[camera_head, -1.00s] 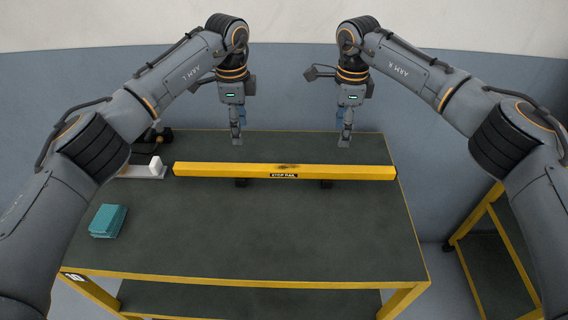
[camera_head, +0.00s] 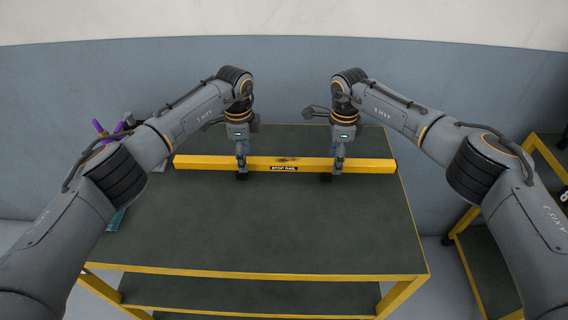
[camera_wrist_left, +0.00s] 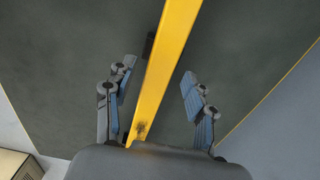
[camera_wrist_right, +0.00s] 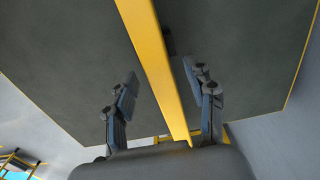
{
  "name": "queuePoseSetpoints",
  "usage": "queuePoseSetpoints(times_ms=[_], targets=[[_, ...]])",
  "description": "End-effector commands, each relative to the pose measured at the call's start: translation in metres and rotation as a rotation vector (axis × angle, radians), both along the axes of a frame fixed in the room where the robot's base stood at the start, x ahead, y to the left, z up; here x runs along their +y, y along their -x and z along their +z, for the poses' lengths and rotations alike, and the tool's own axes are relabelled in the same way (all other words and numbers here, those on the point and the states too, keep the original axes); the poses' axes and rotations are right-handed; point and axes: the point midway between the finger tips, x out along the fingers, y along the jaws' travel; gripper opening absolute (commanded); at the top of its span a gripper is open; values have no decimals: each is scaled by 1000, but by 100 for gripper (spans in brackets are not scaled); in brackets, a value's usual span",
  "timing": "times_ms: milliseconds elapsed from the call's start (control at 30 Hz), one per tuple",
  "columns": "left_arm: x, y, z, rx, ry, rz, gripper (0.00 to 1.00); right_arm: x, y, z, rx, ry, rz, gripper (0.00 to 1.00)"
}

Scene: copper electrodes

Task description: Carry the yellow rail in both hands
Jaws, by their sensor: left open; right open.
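The yellow rail (camera_head: 215,162) lies across the dark table top, raised on small black supports, with a black label at its middle. My left gripper (camera_head: 241,168) is at the rail, left of the label. In the left wrist view the rail (camera_wrist_left: 165,65) runs between its open fingers (camera_wrist_left: 152,92), with gaps on both sides. My right gripper (camera_head: 338,168) is at the rail, right of the label. In the right wrist view the rail (camera_wrist_right: 152,55) passes between its open fingers (camera_wrist_right: 160,85), apart from both.
The table (camera_head: 260,230) is clear in front of the rail. A teal item (camera_head: 115,220) shows partly behind my left arm, and purple-handled items (camera_head: 100,128) stand at the left. Another yellow-framed table (camera_head: 470,225) is at the right.

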Motion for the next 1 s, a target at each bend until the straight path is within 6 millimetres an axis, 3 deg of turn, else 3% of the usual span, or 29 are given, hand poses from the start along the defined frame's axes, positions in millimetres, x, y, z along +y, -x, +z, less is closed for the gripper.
queuePoseSetpoints(times_ms=[200, 467, 500, 767, 1000], targets=[[0, 0, -14, 0, 0, -1, 55, 0, 0, -14, 0, 0, 0, 55], [0, 0, -15, 0, 0, -1, 55, 0, 0, -15, 0, 0, 0, 55], [0, 0, -15, 0, 0, -1, 53, 0, 0, -15, 0, 0, 0, 53], [0, 0, -15, 0, 0, -1, 0, 0, 0, -15, 0, 0, 0, 0], [0, 0, -15, 0, 0, -1, 0, 0, 0, -15, 0, 0, 0, 0]])
